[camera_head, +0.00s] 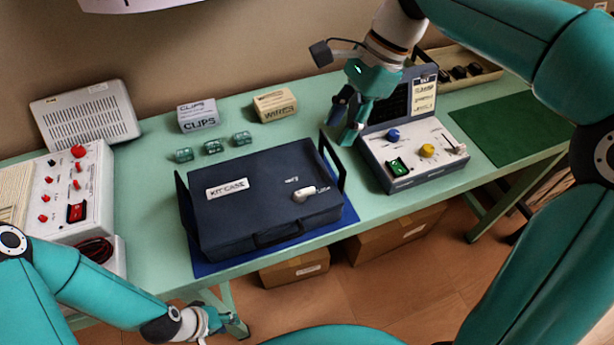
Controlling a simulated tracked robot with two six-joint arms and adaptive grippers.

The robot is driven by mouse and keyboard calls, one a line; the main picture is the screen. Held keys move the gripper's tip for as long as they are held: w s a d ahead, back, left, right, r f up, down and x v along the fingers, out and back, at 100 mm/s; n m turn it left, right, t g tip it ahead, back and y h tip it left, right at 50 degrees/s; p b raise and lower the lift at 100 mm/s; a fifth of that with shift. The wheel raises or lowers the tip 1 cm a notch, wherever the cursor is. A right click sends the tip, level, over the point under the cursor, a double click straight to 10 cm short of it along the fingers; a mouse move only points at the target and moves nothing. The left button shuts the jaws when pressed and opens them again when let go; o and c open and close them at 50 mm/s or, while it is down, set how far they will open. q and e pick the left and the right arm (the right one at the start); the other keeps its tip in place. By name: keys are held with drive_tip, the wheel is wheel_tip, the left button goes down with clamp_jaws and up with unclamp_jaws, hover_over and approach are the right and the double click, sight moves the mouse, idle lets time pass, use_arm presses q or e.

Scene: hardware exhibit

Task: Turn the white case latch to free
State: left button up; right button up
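The dark blue kit case (250,205) lies closed on a blue mat near the front of the bench. Its white latch (304,194) is on the right part of the top face, lying roughly left to right. Small markings stand beside it, too small to read surely. My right gripper (347,122) hangs beyond the case's back right corner, beside the grey console, fingers down and seemingly apart, with nothing seen between them. It does not touch the latch. My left gripper (208,322) is low in front of the bench, away from the case; its finger state is unclear.
Black upright handles (334,162) stand at the case's sides. The console (412,150) with blue and yellow knobs is to the right. CLIPS (198,115) and WIRES (275,105) boxes and small green blocks (214,146) stand behind. A white control panel (75,190) is at left.

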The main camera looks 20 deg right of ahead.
sight(306, 190)
drive_tip(key=b+x, duration=0.1)
drive_tip(key=x, duration=1.5)
drive_tip(key=shift+d+f, duration=0.1)
drive_tip(key=shift+d, duration=0.05)
clamp_jaws()
